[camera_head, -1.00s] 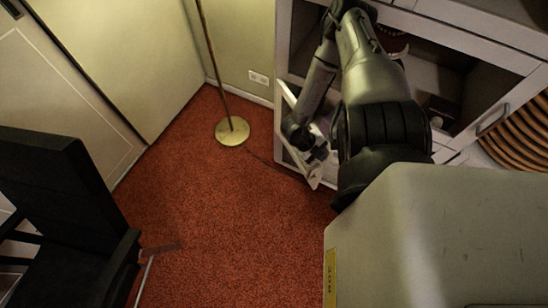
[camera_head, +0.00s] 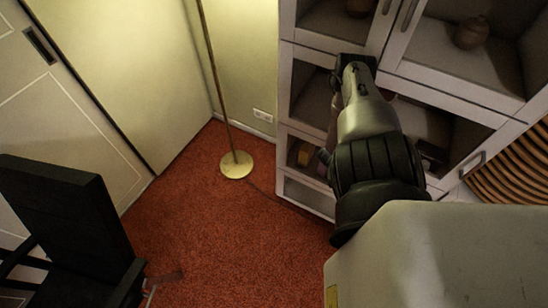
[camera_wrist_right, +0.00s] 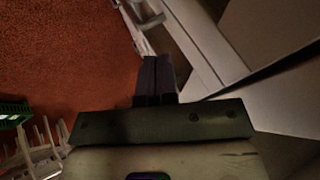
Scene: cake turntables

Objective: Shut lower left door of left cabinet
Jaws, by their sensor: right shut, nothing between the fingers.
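The left cabinet (camera_head: 288,118) stands at the right of the head view, white-framed with glass panes. The frame of its lower left door (camera_head: 308,184) looks flush or nearly flush with the cabinet front. My right arm covers the door's right side, so I cannot tell whether it is fully shut. My right gripper (camera_wrist_right: 155,80) is shut and empty in the right wrist view, close to white cabinet framing (camera_wrist_right: 190,60); contact is unclear. My left gripper is not in view.
A brass floor lamp (camera_head: 236,165) stands left of the cabinet by the wall. A black chair (camera_head: 65,220) is at the lower left. A slatted wooden object (camera_head: 515,165) is at the right.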

